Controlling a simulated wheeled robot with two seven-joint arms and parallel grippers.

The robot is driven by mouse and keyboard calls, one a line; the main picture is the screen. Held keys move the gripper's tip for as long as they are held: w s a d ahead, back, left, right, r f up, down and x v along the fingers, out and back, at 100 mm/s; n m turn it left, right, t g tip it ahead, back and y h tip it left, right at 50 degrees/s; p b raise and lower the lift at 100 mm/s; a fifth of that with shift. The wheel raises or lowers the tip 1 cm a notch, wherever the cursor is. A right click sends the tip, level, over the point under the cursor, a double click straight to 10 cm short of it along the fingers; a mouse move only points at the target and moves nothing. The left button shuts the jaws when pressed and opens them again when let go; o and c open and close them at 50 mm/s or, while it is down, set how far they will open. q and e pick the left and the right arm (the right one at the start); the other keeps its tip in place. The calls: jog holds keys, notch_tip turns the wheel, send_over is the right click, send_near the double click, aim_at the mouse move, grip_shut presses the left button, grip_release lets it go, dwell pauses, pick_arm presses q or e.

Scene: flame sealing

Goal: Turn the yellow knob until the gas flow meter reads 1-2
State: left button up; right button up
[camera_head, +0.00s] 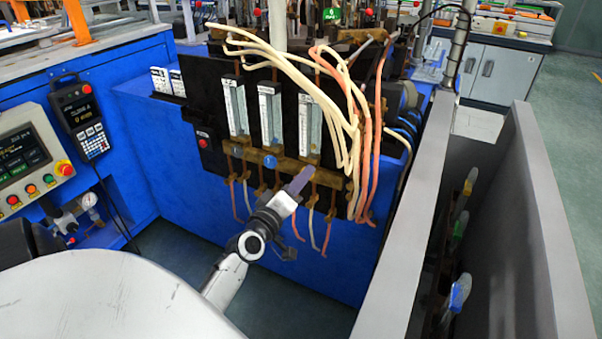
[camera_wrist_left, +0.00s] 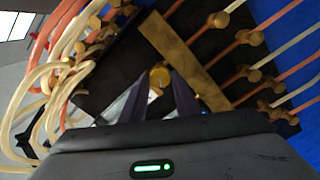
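Three clear flow meter tubes, left (camera_head: 235,106), middle (camera_head: 270,112) and right (camera_head: 310,124), stand upright on a black panel. Their readings are too small to tell. My left gripper (camera_head: 304,176) reaches up to the brass bar below the right tube and hides what is behind its fingertips. In the left wrist view, the round yellow knob (camera_wrist_left: 159,75) shows between the tips of my two dark fingers (camera_wrist_left: 159,84), which are apart. I cannot tell whether they touch it. A blue knob (camera_head: 270,161) sits on the bar to the left. My right gripper is not in view.
Cream and orange hoses (camera_head: 345,110) hang close to the right of the meters. Thin copper pipes (camera_head: 325,235) hang below the bar. A grey wall (camera_head: 415,220) stands at the right. A control box (camera_head: 28,155) is at the left. The floor below the panel is clear.

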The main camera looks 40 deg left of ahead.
pick_arm(q)
jog(key=o, duration=0.4)
jog(key=shift+s, duration=0.1)
jog(key=v, duration=1)
jog(key=shift+s, duration=0.1)
